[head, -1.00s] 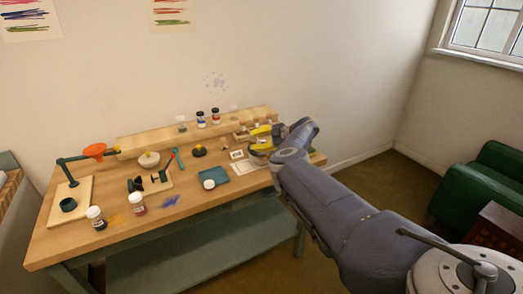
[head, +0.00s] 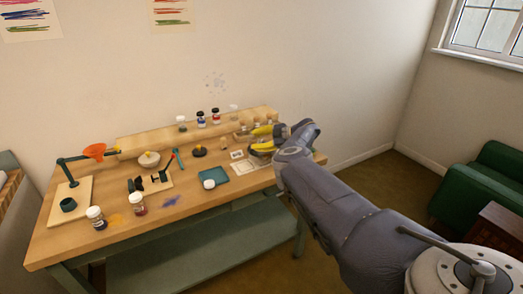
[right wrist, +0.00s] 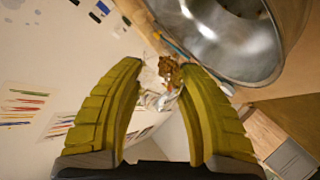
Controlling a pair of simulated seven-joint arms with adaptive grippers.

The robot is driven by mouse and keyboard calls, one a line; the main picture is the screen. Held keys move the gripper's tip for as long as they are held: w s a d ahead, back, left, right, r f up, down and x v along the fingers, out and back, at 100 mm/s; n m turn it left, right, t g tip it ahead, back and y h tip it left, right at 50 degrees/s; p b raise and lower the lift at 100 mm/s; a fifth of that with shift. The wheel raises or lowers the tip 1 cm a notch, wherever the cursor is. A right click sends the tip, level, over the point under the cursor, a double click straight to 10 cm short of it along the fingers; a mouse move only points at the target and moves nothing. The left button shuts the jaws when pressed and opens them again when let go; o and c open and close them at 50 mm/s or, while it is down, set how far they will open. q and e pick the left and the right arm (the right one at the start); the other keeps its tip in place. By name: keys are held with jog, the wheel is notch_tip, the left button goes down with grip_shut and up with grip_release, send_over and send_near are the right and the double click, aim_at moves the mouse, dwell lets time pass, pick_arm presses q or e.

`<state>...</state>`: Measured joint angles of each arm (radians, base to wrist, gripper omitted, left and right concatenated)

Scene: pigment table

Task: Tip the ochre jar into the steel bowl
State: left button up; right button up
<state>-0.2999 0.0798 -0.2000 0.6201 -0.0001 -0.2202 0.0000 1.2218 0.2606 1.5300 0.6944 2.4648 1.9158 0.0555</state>
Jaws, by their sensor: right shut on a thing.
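My right gripper (head: 256,139) has yellow fingers and is over the right end of the workbench. In the right wrist view the fingers (right wrist: 160,85) stand apart, shut on what looks like the clear ochre jar (right wrist: 155,100). Its glass is hard to make out against the background. An ochre-brown clump (right wrist: 168,70) shows between the fingertips. The steel bowl (right wrist: 222,38) is large and close at the upper right of the wrist view, beside the right fingertip. In the head view the jar and bowl cannot be made out clearly near the gripper. My left gripper is not in view.
The workbench (head: 75,240) holds a blue tray (head: 214,175), a white-lidded jar (head: 209,184), an orange funnel (head: 95,151) on a stand and a white mortar-like bowl (head: 149,160). Several jars stand on the back shelf.

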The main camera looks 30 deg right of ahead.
jog(key=shift+d+r+m+t+y, duration=0.25)
jog(key=shift+d+m+t+y, duration=0.2)
jog(key=shift+y, duration=0.25)
dwell(2.3)
